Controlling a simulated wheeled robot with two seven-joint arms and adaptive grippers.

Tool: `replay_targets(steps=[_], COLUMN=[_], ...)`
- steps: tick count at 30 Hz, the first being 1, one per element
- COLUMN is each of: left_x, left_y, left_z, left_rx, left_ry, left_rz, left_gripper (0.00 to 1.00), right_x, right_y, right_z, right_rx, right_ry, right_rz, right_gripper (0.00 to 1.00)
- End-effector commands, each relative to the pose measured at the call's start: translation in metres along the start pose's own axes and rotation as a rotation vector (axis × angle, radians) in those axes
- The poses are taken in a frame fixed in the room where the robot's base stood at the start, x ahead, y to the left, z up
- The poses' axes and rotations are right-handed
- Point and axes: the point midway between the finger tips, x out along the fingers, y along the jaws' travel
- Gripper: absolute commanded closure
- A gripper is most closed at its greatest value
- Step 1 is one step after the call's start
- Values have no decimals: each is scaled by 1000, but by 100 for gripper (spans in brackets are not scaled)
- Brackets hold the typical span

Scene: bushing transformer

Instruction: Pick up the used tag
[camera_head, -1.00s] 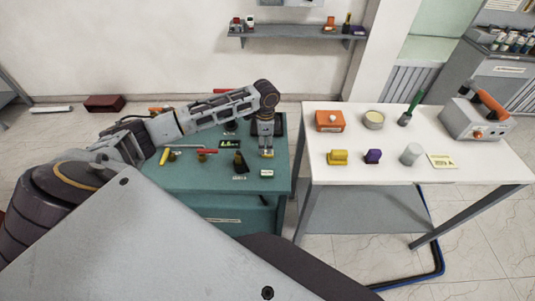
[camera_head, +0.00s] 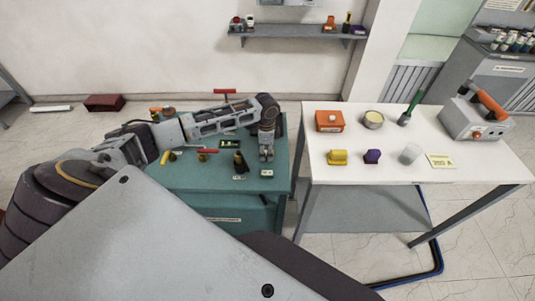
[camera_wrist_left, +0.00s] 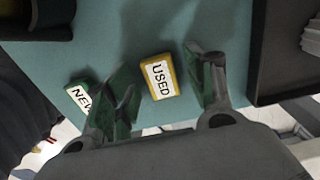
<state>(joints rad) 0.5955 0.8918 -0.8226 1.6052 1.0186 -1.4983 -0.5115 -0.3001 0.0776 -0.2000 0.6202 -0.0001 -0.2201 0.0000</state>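The used tag (camera_wrist_left: 157,76) is a small block with a yellow edge and a white face reading USED. In the left wrist view it lies on the teal table top between the two fingers of my left gripper (camera_wrist_left: 163,72). The fingers are apart, with a visible gap on each side of the tag. In the head view my left gripper (camera_head: 266,156) points down over the right part of the teal table, and I cannot tell there which small tag is the used one. My right gripper is not in view.
A green-edged NEW tag (camera_wrist_left: 83,97) lies left of the used tag in the left wrist view. A dark tray (camera_wrist_left: 262,60) stands close on the right. The teal table's (camera_head: 215,183) front edge is near. A white table (camera_head: 400,180) with several objects stands to the right.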

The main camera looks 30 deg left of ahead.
Motion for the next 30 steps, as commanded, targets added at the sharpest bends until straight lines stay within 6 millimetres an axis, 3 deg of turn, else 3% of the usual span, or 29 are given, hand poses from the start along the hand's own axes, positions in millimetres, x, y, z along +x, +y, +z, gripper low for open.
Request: replay_targets(steps=[1,8,20,30], left_x=[0,0,-3,-35], left_y=[0,0,0,-1], left_z=[0,0,0,0], left_rx=[0,0,0,-1], left_ry=[0,0,0,2], left_rz=[0,0,-1,-3], left_gripper=[55,83,83,83], right_x=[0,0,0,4], right_y=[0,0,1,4], right_z=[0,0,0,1], right_rx=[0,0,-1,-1], right_ry=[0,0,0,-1], right_rz=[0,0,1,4], right_gripper=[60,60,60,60])
